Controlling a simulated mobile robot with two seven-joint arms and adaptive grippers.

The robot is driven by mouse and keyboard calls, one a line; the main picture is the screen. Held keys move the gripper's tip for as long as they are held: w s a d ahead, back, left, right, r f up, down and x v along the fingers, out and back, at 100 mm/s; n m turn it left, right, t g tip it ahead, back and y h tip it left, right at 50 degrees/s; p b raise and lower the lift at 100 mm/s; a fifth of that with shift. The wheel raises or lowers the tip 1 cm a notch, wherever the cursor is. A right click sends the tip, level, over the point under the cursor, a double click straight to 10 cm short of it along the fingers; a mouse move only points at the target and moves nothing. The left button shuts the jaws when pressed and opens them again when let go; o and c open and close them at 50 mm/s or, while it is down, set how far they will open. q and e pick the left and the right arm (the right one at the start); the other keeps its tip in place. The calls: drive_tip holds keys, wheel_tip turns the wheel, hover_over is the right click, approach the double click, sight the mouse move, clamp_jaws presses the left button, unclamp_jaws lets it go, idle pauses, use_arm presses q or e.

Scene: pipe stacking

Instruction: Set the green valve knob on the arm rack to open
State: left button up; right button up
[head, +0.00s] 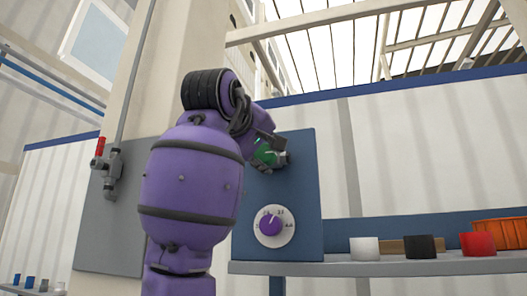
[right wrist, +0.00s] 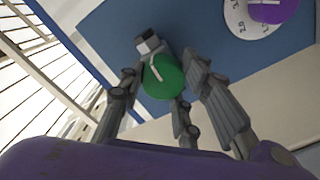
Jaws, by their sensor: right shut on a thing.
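The green valve knob (head: 266,155) sits on the upper part of a blue panel (head: 306,190), partly hidden behind my right gripper (head: 272,146) in the head view. In the right wrist view the round green knob (right wrist: 162,76) shows a pale line on its face and a grey fitting behind it. My right gripper (right wrist: 160,100) has its grey fingers on both sides of the knob and is shut on it. My left gripper is not in view.
A purple dial (head: 271,226) with a white numbered plate is below the knob on the same panel. A shelf (head: 400,267) at the right holds a white cup (head: 364,249), a black cup (head: 420,247), a red cup (head: 478,244) and an orange container (head: 500,232). A red-handled valve (head: 101,147) is at the left.

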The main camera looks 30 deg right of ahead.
drive_tip(key=shift+s+r, duration=0.2)
drive_tip(key=shift+r, duration=0.1)
drive_tip(key=o, duration=1.1)
drive_tip(key=shift+d, duration=0.15)
drive_tip(key=shift+c, duration=0.2)
drive_tip(key=shift+f, duration=0.1)
drive_tip(key=shift+s+a, duration=0.1)
drive_tip(key=shift+a, duration=0.3)
drive_tip(key=v, duration=1.1)
drive_tip(key=shift+s, duration=0.25)
